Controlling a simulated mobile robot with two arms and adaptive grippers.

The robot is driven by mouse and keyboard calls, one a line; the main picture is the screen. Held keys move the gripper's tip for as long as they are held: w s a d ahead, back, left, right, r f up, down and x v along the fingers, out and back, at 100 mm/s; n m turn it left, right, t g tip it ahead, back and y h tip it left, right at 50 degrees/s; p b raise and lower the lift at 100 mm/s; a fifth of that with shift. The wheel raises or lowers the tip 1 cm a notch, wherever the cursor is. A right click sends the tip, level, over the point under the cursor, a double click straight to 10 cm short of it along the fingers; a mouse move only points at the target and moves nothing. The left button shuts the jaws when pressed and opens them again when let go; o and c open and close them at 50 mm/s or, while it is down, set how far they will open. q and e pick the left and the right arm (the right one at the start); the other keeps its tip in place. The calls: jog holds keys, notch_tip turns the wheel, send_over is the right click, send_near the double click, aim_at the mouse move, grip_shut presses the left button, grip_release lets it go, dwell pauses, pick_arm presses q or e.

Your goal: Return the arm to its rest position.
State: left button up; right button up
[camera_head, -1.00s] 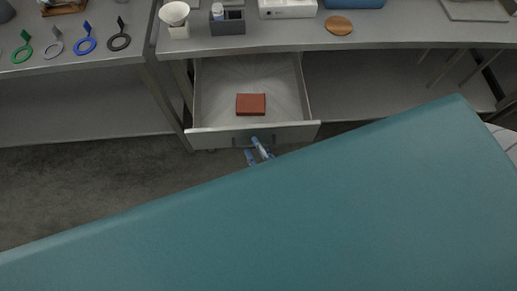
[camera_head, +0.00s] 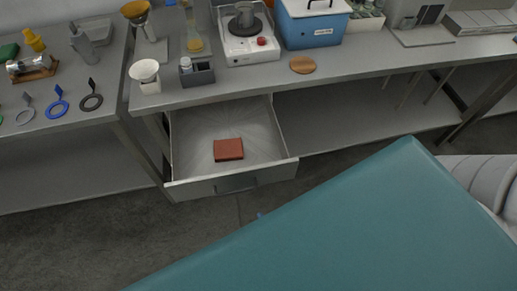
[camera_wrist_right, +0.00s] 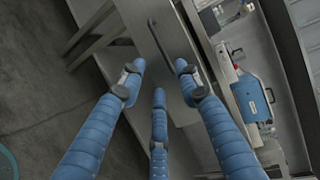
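My right gripper (camera_wrist_right: 159,78) shows in the right wrist view with its blue fingers spread apart and nothing between them. The grey drawer front, with its dark handle (camera_wrist_right: 172,42), lies beyond the fingertips, apart from them as far as I can tell. In the head view, my large teal arm part covers the lower right and hides most of the right gripper; only a small blue tip (camera_head: 260,214) shows below the drawer. The drawer (camera_head: 190,188) is pulled open under the bench, with a reddish-brown block (camera_head: 228,149) inside. My left gripper is not in view.
Rings lie on the left bench. The floor left of my arm is clear.

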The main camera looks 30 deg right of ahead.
jog(key=shift+s, duration=0.1)
dwell(0.4)
jog(key=s+f+n+g, duration=0.25)
jog(key=f+n, duration=0.25)
jog(key=f, duration=0.7)
jog(key=s+f+n+g, duration=0.1)
jog(key=f+n+g, duration=0.35)
jog(key=f, duration=0.75)
jog(key=s+d+f+n+g+h, duration=0.1)
jog(key=s+d+f+n+g, duration=0.3)
jog(key=f, duration=0.4)
jog(key=s+d+f+n+g+h, duration=0.1)
jog(key=s+d+f+n+g, duration=0.2)
jog(key=s+d+f+n, duration=0.3)
notch_tip(320, 180, down, 3)
jog(key=s, duration=0.2)
jog(key=shift+s+f+g, duration=0.2)
jog(key=shift+s+g, duration=0.15)
jog(key=shift+g, duration=0.05)
